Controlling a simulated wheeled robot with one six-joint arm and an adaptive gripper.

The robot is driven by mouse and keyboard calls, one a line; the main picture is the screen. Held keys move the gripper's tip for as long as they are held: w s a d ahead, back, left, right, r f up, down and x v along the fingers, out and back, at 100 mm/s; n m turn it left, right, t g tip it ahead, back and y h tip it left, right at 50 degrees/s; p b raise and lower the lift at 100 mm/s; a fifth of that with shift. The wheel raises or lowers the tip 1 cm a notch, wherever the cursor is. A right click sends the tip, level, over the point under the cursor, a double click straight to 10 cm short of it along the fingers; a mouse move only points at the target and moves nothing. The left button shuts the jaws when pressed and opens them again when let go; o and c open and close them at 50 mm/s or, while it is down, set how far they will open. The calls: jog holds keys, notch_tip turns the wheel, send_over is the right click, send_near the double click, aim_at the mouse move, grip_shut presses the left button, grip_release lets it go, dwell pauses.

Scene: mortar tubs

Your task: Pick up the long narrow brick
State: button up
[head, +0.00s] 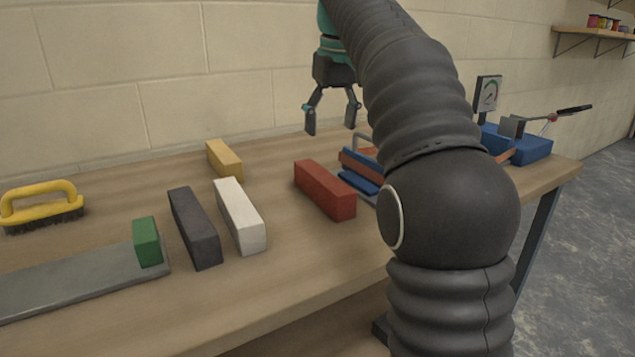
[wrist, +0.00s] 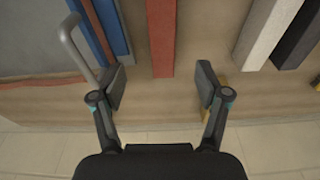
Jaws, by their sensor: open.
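Several long bricks lie on the wooden bench: a dark grey one (head: 195,228), a white one (head: 240,216) and a red one (head: 325,190). The dark grey one looks long and narrow, but the white one is close in shape. My gripper (head: 331,122) is open and empty, held above the back of the bench, behind the red brick. In the wrist view the end of the red brick (wrist: 161,40) lies ahead of the gap between my fingers (wrist: 163,85). The white brick (wrist: 268,32) and dark grey brick (wrist: 298,40) are at the upper right there.
A shorter yellow brick (head: 224,160) lies near the wall, and a small green block (head: 147,242) stands on a grey plate (head: 85,285). A yellow-handled brush (head: 40,205) is at left. A blue and orange tool (head: 360,172) sits right of the red brick, partly behind my arm.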

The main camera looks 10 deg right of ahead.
aim_at(323, 175)
jog(key=f, duration=0.2)
jog(key=w+f+b, duration=0.1)
jog(key=f, duration=0.5)
jog(key=shift+w+a+f+b, duration=0.15)
jog(key=shift+w+f+b, duration=0.05)
jog(key=shift+w+b, duration=0.15)
jog(key=shift+w+a+f+b, duration=0.1)
jog(key=shift+f+b, duration=0.1)
jog(key=shift+f, duration=0.65)
jog(key=shift+w+a+f+b, duration=0.15)
jog(key=shift+f+b, duration=0.05)
jog(key=shift+f, duration=0.65)
jog(key=shift+w+a+f+b, duration=0.1)
jog(key=shift+f+b, duration=0.1)
jog(key=shift+f, duration=0.65)
jog(key=shift+c, duration=0.2)
jog(key=shift+r, duration=0.1)
grip_shut()
